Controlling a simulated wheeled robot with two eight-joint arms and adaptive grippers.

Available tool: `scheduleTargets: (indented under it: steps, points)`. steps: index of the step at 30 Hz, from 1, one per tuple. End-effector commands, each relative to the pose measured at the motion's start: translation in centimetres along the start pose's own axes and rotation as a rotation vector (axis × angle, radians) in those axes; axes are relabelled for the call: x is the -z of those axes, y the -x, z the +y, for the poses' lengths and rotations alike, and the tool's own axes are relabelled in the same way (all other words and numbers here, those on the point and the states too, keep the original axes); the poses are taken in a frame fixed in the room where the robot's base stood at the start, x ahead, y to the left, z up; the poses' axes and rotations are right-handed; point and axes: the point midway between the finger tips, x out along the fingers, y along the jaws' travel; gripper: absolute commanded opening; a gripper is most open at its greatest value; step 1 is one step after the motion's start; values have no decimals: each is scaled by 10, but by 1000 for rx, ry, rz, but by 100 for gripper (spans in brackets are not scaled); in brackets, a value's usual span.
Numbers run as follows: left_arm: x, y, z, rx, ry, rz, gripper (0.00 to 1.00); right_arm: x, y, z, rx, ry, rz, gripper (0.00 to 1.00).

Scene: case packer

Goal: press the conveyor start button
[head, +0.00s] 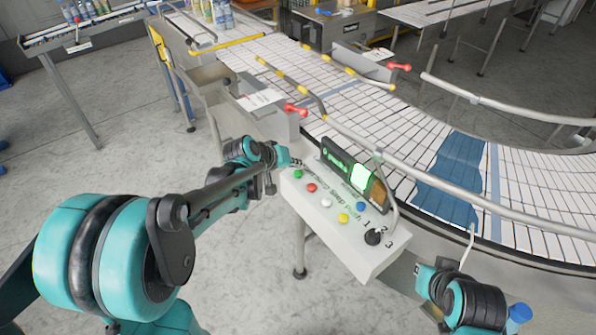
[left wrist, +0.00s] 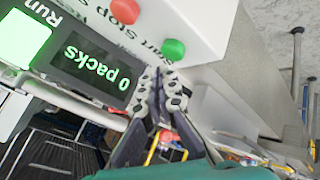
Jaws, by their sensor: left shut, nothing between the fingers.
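The green start button (head: 297,174) is at the upper left end of the button row on the white control panel (head: 375,262). It also shows in the left wrist view (left wrist: 173,49), beside the printed word "Start". My left gripper (head: 294,162) is shut and empty at the panel's upper left corner, close to the green button. In the left wrist view, its fingertips (left wrist: 161,84) are just below the button in the picture. Whether they touch the panel I cannot tell. Part of my right arm (head: 465,300) shows at bottom right; its fingers are not clear.
The panel also has red (head: 311,188), white (head: 326,202), yellow (head: 343,218) and blue (head: 360,206) buttons and a black knob (head: 373,237). Its display (left wrist: 92,75) reads "0 packs". The conveyor (head: 400,125) and its rail (head: 440,190) run behind the panel.

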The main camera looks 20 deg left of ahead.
Motion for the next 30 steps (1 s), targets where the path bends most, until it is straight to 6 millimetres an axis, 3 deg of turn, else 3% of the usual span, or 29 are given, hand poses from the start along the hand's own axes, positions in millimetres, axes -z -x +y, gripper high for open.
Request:
scheduleTargets:
  steps: [7,20,30]
  points:
    - [4,5,4,0,0,0,0,3,4,0,0,0,0,0]
    - [25,34,25,0,0,0,0,22,30,0,0,0,0,0]
    - [25,35,25,0,0,0,0,22,30,0,0,0,0,0]
